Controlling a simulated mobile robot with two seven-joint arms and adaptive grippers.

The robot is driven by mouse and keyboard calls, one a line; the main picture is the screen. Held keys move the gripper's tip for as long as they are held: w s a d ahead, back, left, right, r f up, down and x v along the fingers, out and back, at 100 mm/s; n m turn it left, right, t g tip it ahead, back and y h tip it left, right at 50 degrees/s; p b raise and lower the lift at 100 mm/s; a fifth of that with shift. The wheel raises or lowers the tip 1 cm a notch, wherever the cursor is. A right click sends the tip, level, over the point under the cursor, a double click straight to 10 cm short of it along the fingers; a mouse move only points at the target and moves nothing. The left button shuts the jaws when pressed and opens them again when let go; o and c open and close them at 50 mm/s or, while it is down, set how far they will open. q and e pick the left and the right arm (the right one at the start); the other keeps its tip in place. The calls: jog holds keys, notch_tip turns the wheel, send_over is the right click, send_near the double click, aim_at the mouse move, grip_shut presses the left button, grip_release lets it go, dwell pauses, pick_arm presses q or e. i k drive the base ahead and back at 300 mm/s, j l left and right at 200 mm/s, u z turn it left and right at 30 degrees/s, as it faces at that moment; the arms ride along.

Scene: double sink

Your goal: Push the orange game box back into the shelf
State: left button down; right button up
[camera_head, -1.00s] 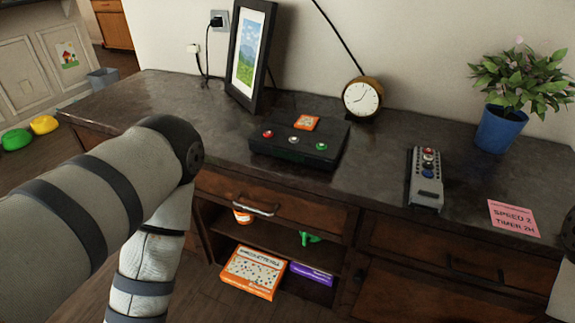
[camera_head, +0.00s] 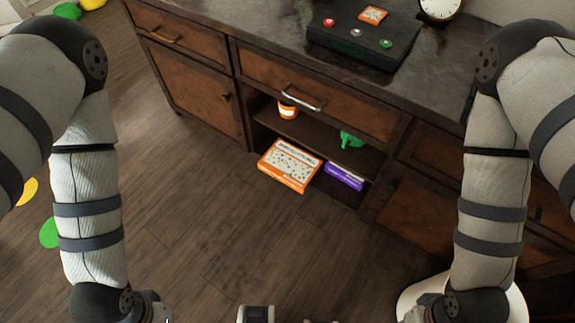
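The orange game box (camera_head: 290,166) lies flat at the bottom of the open shelf (camera_head: 262,117), with its front part sticking out past the cabinet front. A purple box (camera_head: 344,176) lies to its right on the same lower level. My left arm comes down on the left and my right arm on the right, both well apart from the box. Parts of my grippers show at the bottom edge of the picture, but their fingertips are cut off or too unclear to read.
An orange-and-white tub (camera_head: 288,108) and a green object (camera_head: 350,139) stand on the upper shelf level. A drawer with a metal handle (camera_head: 301,98) is above. A black console (camera_head: 362,40) sits on the countertop. The wooden floor (camera_head: 205,215) before the shelf is clear.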

aim_at(290, 165)
jog(key=i+u, duration=0.1)
jog(key=u, duration=0.3)
jog(key=i+u, duration=0.15)
jog(key=u, duration=0.2)
jog(key=i+u, duration=0.15)
jog(key=u, duration=0.25)
